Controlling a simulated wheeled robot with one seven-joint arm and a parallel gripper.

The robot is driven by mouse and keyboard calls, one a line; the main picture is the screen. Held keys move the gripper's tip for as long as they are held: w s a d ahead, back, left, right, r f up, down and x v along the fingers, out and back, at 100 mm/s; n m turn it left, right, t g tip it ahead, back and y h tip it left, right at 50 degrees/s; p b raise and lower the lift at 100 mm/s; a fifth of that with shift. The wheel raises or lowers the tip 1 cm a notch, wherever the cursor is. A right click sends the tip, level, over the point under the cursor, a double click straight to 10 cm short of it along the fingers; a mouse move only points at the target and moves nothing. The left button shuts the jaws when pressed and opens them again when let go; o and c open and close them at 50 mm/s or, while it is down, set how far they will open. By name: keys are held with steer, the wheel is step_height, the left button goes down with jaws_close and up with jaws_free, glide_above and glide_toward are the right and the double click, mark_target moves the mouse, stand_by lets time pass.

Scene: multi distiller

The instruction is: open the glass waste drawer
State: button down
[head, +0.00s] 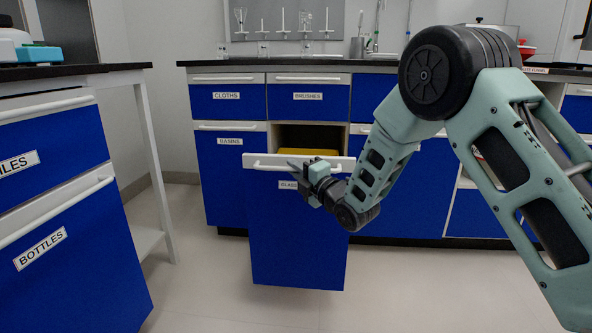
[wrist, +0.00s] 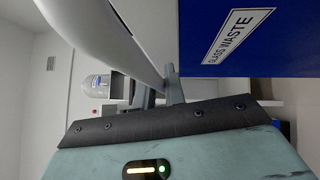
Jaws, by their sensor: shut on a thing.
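The glass waste drawer (head: 295,245) has a tall blue front with a white top band, and it stands out from the cabinet row. A dark gap with something yellow inside shows behind its top edge. Its white bar handle (head: 262,166) runs across the top band. My gripper (head: 298,170) is at the middle of this handle and shut on it, partly covering the drawer's label. In the wrist view the handle (wrist: 118,40) runs in between the fingers (wrist: 165,88), beside the blue front with its "GLASS WASTE" label (wrist: 237,36).
A cabinet with a "BOTTLES" drawer (head: 60,275) and a white table leg (head: 155,170) stand at the left. Closed "CLOTHS" (head: 227,105) and "BRUSHES" (head: 308,105) drawers are above, and "BASINS" (head: 225,180) is beside. The floor (head: 200,280) in front is clear.

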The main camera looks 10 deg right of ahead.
steer(key=c, duration=1.5)
jaws_free()
steer(key=shift+d, duration=0.1)
steer(key=p+v, duration=0.5)
steer(key=v, duration=1.2)
steer(key=shift+s, duration=0.2)
steer(key=shift+r, duration=0.1)
